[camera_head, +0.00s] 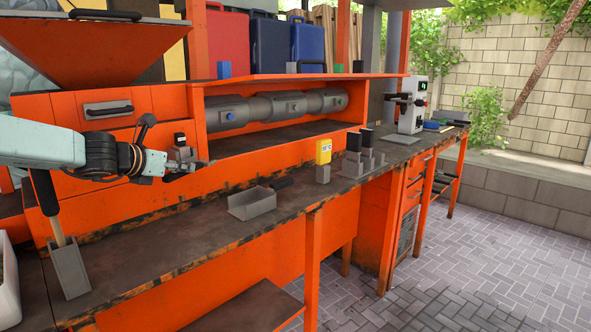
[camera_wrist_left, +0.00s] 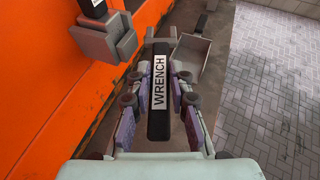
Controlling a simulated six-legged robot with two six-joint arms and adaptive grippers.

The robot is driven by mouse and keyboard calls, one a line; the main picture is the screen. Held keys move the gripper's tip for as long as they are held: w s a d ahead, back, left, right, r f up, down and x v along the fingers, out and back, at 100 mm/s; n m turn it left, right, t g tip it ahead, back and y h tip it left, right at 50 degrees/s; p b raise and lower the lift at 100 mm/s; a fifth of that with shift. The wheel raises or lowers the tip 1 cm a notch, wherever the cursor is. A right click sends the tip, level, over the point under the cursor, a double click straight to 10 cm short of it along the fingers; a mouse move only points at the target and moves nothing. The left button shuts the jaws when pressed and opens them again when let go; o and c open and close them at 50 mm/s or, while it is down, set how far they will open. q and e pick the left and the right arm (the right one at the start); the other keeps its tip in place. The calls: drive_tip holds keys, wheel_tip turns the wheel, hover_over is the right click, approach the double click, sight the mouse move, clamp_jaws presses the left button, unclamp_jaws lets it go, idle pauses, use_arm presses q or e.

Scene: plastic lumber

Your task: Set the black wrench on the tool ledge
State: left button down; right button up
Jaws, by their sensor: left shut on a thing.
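My left gripper (camera_head: 186,166) is shut on the black wrench (camera_wrist_left: 158,113), which shows a white WRENCH label and a grey head in the left wrist view. The wrench lies lengthwise between the fingers (camera_wrist_left: 158,95). In the head view the gripper is above the bench, in front of the orange front, and largely hides the wrench. An orange ledge (camera_head: 270,77) with small blocks runs above the bench; no label shows whether it is the tool ledge. My right gripper is not in view.
A grey holder (camera_wrist_left: 110,38) with a black, white-labelled item is close left of the wrench.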

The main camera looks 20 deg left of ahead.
use_arm(q)
drive_tip(key=shift+w+d+r, duration=0.15)
drive_tip(key=shift+d, duration=0.15)
